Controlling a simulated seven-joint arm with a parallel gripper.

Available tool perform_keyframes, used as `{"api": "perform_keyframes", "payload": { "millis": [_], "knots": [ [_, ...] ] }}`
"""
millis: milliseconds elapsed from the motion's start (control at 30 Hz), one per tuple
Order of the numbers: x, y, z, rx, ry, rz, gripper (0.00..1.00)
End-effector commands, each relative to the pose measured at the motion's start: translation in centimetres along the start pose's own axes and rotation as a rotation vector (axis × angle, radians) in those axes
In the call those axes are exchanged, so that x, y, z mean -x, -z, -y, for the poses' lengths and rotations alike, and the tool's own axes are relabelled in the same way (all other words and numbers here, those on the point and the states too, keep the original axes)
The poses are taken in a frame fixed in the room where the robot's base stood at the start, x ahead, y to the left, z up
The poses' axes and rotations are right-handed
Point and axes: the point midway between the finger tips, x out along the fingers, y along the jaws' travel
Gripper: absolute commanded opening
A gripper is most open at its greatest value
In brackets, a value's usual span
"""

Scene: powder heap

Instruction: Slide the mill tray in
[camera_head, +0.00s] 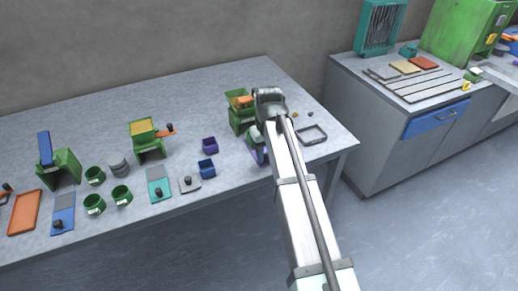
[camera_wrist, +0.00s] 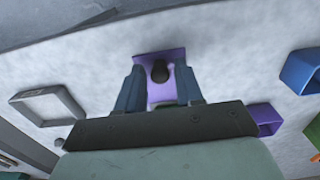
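In the wrist view a purple tray (camera_wrist: 155,92) with a dark round knob (camera_wrist: 160,72) lies flat on the table. My gripper (camera_wrist: 160,85) is over it, its two blue fingers apart on either side of the knob, with gaps between. In the head view the purple tray (camera_head: 257,155) shows only as a strip beside my arm. A green mill (camera_head: 238,112) with an orange part on top stands just behind my gripper (camera_head: 268,128), partly hidden by my arm. The fingertips are hidden in the head view. Whether the tray touches the mill cannot be seen.
A purple box (camera_head: 209,145) and a blue box (camera_head: 207,168) stand left of the tray. A grey frame (camera_head: 312,135) lies to the right. Another green mill (camera_head: 148,140), several green cups and flat knobbed trays stand farther left. The front table edge is close.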

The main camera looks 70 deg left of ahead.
Motion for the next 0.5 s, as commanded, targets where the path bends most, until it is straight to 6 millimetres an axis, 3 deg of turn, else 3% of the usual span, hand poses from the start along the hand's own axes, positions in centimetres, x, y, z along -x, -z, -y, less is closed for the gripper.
{"api": "perform_keyframes", "payload": {
  "millis": [367, 500],
  "knots": [
    [0.01, 0.00, 0.00, 0.000, 0.000, 0.000, 0.00],
    [0.02, 0.04, -0.01, 0.000, 0.000, 0.000, 0.00]
  ]
}}
